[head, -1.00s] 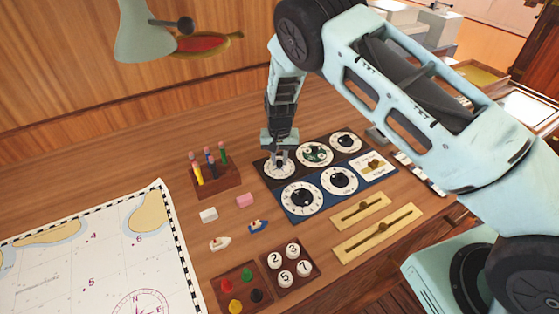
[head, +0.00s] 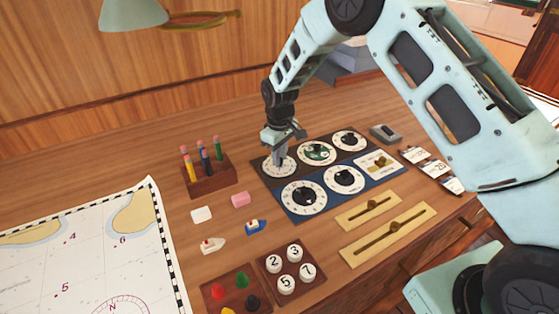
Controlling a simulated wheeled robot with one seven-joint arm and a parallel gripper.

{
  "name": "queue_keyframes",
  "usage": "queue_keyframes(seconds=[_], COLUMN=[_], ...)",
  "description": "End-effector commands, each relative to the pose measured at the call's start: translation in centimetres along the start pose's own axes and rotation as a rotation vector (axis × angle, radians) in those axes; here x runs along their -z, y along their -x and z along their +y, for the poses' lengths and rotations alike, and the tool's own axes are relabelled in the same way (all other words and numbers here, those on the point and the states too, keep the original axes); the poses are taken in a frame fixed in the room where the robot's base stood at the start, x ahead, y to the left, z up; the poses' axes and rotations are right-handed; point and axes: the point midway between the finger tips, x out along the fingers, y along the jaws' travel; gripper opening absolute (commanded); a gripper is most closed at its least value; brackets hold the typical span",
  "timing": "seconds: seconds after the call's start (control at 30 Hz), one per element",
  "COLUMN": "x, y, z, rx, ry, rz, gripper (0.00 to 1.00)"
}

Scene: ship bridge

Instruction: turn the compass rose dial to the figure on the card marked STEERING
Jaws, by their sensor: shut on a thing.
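My gripper (head: 280,157) points down at the back left dial (head: 271,175) of the dark panel, shut on its knob. The fingers hide the knob and part of the white face, so I cannot read its setting or confirm that it is the compass rose. Beside it is a dial with a green patterned centre (head: 317,153), and farther right a white dial with a black knob (head: 348,140). Several white cards lie at the right, one being the middle card (head: 432,168); their words are too small to read, so I cannot pick out STEERING.
Two brass slider plates (head: 388,233) lie nearer. A pencil block (head: 208,175), erasers, toy boats, a chart (head: 90,250) and trays of pegs and number buttons (head: 287,270) fill the left and front.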

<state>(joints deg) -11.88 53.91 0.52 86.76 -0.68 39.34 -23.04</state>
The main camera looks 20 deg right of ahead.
Motion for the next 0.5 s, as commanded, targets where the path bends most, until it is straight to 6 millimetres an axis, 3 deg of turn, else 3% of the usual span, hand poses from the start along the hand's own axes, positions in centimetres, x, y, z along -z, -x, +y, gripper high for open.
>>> queue_keyframes(seconds=[0.5], x=[0.04], y=[0.02], z=[0.17], rx=[-0.001], ry=[0.415], rz=[0.002], gripper=[0.0])
